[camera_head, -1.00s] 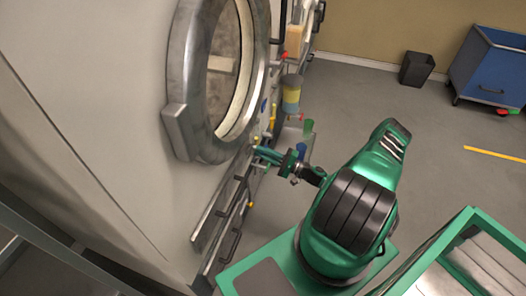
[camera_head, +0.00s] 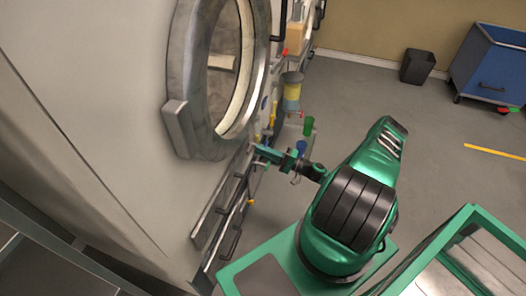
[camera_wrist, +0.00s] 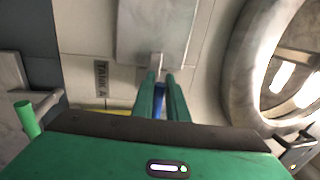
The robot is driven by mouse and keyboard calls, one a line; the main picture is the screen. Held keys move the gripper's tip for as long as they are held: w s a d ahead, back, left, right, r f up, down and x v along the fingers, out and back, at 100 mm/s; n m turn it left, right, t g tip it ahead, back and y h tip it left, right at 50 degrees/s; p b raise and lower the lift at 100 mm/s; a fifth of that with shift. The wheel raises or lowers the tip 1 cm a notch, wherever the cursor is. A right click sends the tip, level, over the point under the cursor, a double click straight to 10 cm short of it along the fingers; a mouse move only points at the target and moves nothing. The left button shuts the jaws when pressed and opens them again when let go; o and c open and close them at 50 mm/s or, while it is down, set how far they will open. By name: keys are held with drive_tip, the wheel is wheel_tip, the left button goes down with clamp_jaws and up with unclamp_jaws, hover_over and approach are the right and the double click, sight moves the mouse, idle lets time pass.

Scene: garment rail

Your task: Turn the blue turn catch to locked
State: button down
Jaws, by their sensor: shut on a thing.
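In the wrist view, a blue piece (camera_wrist: 159,100), which looks like the blue turn catch, shows between the two green fingers of my gripper (camera_wrist: 160,76). The fingers are close together, on either side of it, and partly hide it. A pale grey tab (camera_wrist: 157,62) shows just past the fingertips, against a grey plate. In the head view, my gripper (camera_head: 260,151) is at the machine's front, below and right of the round door. The catch cannot be made out there, so its exact angle is unclear.
The round metal door ring (camera_head: 181,85) stands beside my gripper; it also fills the right of the wrist view (camera_wrist: 246,70). Dark bar handles (camera_head: 230,241) lie below. A yellow container (camera_head: 292,92) and a green cup (camera_head: 308,126) are close behind.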

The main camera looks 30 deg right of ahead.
drive_tip(key=c, duration=1.7)
unclamp_jaws()
drive_tip(key=shift+f, duration=0.2)
drive_tip(key=shift+c, duration=0.2)
drive_tip(key=shift+s+d, duration=0.1)
drive_tip(key=v, duration=1)
drive_tip(key=shift+s+d, duration=0.2)
drive_tip(key=shift+d, duration=0.05)
